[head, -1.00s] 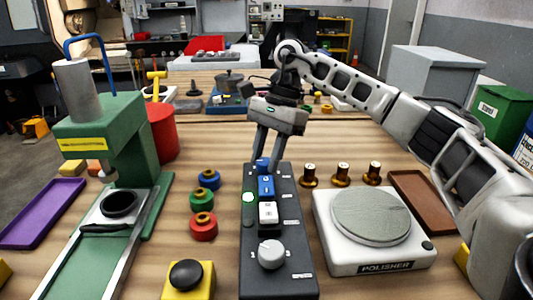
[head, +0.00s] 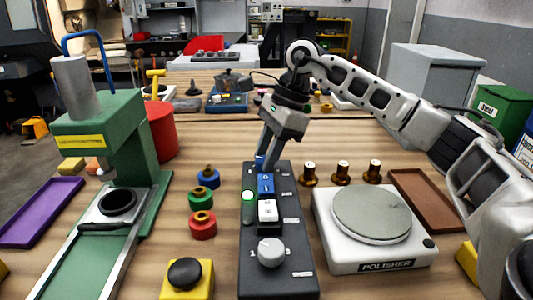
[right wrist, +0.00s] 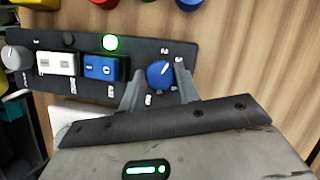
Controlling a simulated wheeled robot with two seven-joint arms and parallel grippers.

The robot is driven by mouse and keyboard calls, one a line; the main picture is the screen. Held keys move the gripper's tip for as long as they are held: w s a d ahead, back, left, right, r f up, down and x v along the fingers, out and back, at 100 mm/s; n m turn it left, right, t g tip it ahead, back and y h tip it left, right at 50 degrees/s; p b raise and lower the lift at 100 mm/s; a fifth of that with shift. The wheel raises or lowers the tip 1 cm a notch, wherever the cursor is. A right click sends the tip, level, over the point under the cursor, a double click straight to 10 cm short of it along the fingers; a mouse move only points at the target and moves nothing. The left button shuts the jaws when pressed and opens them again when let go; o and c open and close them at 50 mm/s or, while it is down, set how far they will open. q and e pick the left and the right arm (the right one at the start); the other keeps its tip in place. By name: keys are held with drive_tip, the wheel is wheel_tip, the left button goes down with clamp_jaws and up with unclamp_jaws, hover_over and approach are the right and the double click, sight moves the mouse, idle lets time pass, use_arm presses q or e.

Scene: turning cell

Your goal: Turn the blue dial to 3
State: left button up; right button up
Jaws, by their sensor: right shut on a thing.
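The blue dial (right wrist: 159,74) sits at the far end of the dark control panel (head: 247,270). My right gripper (head: 266,163) reaches down to that end, and in the right wrist view its two fingers are shut on the blue dial, one on each side. White numerals stand around the dial; a 2 is legible above it, others are small or partly hidden by the fingers. A pale pointer mark on the dial seems to point up and right, but I cannot read the exact setting. My left gripper is not in view.
The panel also bears a blue rocker switch (head: 266,186), a white rocker switch (head: 267,210), a lit green lamp (head: 247,197) and a grey knob (head: 271,252). Coloured spools are left of it, brass pieces and a polisher (head: 335,240) right. A green press (head: 108,130) stands left.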

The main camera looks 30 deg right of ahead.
drive_tip(key=shift+s+m+t, duration=0.1)
drive_tip(key=shift+m+t, duration=0.6)
drive_tip(key=shift+m, duration=1)
drive_tip(key=o, duration=1)
drive_tip(key=shift+r, duration=0.1)
drive_tip(key=v, duration=1)
drive_tip(key=p+v, duration=0.1)
drive_tip(key=v, duration=0.5)
drive_tip(key=shift+a+r, duration=0.1)
drive_tip(key=shift+a, duration=0.3)
